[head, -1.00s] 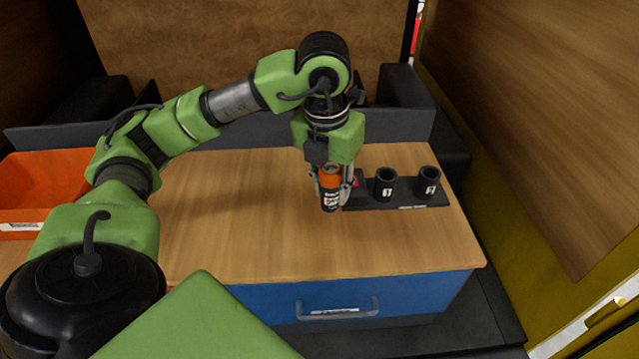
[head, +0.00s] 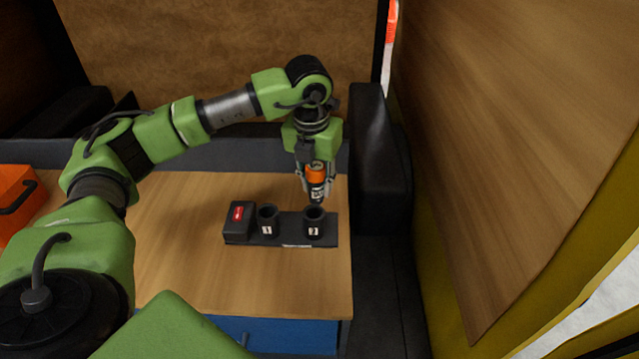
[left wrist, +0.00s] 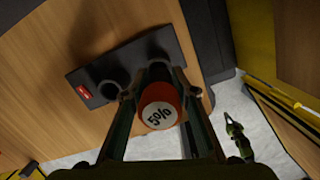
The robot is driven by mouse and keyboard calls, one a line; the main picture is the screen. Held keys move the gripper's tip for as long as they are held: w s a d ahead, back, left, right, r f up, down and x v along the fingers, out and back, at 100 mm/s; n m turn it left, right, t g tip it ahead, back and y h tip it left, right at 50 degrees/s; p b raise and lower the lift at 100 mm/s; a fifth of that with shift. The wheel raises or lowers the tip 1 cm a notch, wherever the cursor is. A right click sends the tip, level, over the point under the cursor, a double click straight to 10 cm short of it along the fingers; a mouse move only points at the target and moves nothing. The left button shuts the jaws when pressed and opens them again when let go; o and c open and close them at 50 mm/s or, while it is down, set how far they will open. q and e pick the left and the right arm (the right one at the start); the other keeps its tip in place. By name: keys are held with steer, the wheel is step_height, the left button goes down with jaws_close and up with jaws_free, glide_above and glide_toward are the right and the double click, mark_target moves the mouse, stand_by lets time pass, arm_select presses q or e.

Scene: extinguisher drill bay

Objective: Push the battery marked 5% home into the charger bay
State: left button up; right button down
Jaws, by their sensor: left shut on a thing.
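My left gripper (head: 317,190) is shut on a battery (head: 317,180) with an orange top and a dark, white-lettered body. In the left wrist view the battery's orange end (left wrist: 158,108) shows a white label reading 5%. The battery is upright, its lower end just above or behind the rim of the right-hand charger bay (head: 314,224). I cannot tell whether it touches the rim. The black charger (head: 331,230) has a second round bay (head: 268,221) to the left, which looks empty. Both bays carry small white labels. My right gripper is not in view.
The charger's raised left block has a red display (head: 238,213). The charger stands near the right edge of the wooden top (head: 190,250), which is clear to its left. An orange bin (head: 18,190) is at the far left. Dark panels border the back and right.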

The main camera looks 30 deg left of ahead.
arm_select(q)
steer(key=shift+s+a+f, duration=0.2)
steer(key=shift+a, duration=0.05)
steer(key=shift+s+a+f+b, duration=0.1)
steer(key=shift+s+f+b, duration=0.05)
steer(key=shift+f+b, duration=0.3)
steer(key=shift+f, duration=0.6)
steer(key=shift+w+f, duration=0.2)
steer(key=shift+f, duration=0.1)
steer(key=shift+s, duration=0.1)
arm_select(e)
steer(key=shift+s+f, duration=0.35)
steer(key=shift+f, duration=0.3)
arm_select(q)
steer(key=shift+b, duration=0.5)
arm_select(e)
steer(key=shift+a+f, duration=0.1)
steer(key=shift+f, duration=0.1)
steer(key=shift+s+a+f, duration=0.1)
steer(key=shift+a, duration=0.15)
arm_select(q)
steer(key=shift+b, duration=0.4)
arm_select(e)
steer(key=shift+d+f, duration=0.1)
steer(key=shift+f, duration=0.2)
